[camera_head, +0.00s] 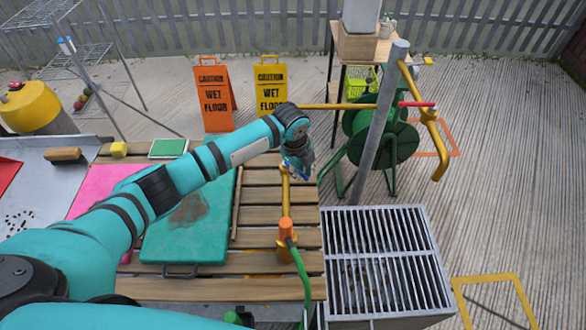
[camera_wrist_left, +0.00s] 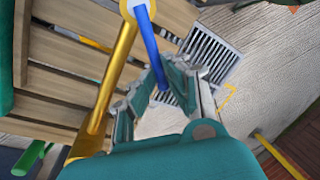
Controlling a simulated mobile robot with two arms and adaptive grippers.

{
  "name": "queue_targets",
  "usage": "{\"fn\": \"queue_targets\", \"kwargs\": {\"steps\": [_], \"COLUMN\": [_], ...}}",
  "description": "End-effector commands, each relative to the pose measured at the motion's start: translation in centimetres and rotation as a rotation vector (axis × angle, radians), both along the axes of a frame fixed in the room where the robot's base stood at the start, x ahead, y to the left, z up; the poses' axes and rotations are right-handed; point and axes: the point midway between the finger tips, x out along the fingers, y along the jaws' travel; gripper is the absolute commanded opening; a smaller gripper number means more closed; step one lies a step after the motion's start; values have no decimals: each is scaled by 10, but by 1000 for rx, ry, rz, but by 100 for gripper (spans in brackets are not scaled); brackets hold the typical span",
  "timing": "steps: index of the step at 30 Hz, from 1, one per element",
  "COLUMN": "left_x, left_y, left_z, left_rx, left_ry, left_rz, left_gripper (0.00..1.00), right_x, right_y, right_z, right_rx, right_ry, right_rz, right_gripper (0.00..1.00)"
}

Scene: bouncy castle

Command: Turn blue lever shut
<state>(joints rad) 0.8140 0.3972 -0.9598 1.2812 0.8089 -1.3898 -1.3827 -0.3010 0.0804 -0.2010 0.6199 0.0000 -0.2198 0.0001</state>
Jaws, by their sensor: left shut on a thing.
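The blue lever (camera_wrist_left: 150,50) sticks out from a pale fitting at the end of a yellow pipe (camera_wrist_left: 115,75) in the left wrist view. Its free end lies between the fingers of my left gripper (camera_wrist_left: 165,72), which is shut on it. In the head view the left gripper (camera_head: 298,165) is over the right edge of the slatted wooden table. Only a small bit of the blue lever (camera_head: 291,168) shows there, beside the gripper; the wrist hides the rest. The yellow pipe (camera_head: 285,200) runs down to an orange fitting (camera_head: 287,230). My right gripper is not in view.
A green hose (camera_head: 302,275) leaves the orange fitting. A grey metal post (camera_head: 378,125) with a red lever (camera_head: 416,104) on yellow piping stands to the right. A metal grate (camera_head: 380,260) is beside the table (camera_head: 265,262). A green hose reel (camera_head: 385,135) stands behind.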

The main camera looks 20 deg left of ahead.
Motion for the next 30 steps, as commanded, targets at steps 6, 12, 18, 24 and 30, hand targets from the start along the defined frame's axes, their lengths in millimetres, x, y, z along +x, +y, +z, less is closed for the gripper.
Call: {"fn": "queue_targets", "kwargs": {"steps": [6, 12, 18, 24, 30], "left_x": [14, 26, 38, 47, 52], "left_y": [-8, -11, -11, -10, -9], "left_z": [2, 2, 1, 0, 1], "left_rx": [-3, -3, -3, -2, -3], "left_ry": [-2, -3, -3, -3, -4], "left_rz": [205, 392, 560, 687, 766], "left_gripper": [0, 0, 0, 0, 0], "right_x": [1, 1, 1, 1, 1], "right_y": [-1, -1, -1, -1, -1], "right_z": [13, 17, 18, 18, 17], "right_rx": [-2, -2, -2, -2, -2], "right_ry": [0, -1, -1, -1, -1], "right_rz": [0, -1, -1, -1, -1], "right_gripper": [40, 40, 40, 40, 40]}}
